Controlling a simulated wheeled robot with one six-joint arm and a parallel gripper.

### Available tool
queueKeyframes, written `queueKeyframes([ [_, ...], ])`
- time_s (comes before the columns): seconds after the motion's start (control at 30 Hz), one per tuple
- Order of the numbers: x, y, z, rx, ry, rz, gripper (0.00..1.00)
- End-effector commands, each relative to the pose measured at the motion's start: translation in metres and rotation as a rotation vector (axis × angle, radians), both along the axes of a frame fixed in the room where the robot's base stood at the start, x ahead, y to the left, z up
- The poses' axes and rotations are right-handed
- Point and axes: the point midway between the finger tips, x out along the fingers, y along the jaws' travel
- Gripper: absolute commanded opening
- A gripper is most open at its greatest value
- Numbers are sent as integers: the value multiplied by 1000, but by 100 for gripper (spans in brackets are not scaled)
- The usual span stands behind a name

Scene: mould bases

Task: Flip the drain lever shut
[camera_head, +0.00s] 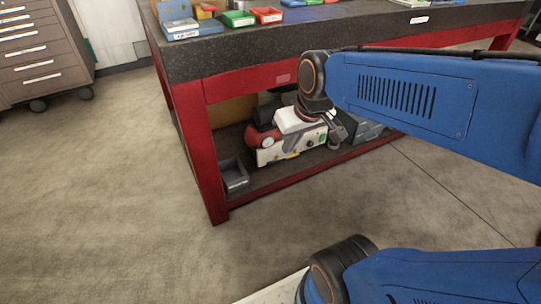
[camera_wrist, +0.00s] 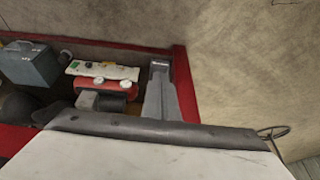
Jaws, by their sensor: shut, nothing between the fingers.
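A red and white machine (camera_head: 290,151) sits on the lower shelf of the bench, with a green spot and a small yellow part low on its front. The machine also shows in the wrist view (camera_wrist: 105,72), with round white dials on its red part. I cannot make out which part is the drain lever, or its position. My gripper (camera_head: 337,140) is shut and empty, pointing down by the right end of the machine. I cannot tell in the head view whether it touches it.
The red bench frame (camera_head: 208,160) and dark top (camera_head: 330,32) enclose the shelf. A grey bin (camera_head: 234,176) stands left of the machine, and a blue-grey box (camera_head: 366,129) right of it. A pale surface (camera_wrist: 140,160) fills the wrist view's bottom. Floor in front is clear.

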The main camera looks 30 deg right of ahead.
Motion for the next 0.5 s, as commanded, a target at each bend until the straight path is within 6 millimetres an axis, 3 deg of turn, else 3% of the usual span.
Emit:
queueKeyframes([
  [0.5,131,-21,-41,40,35,38,0],
])
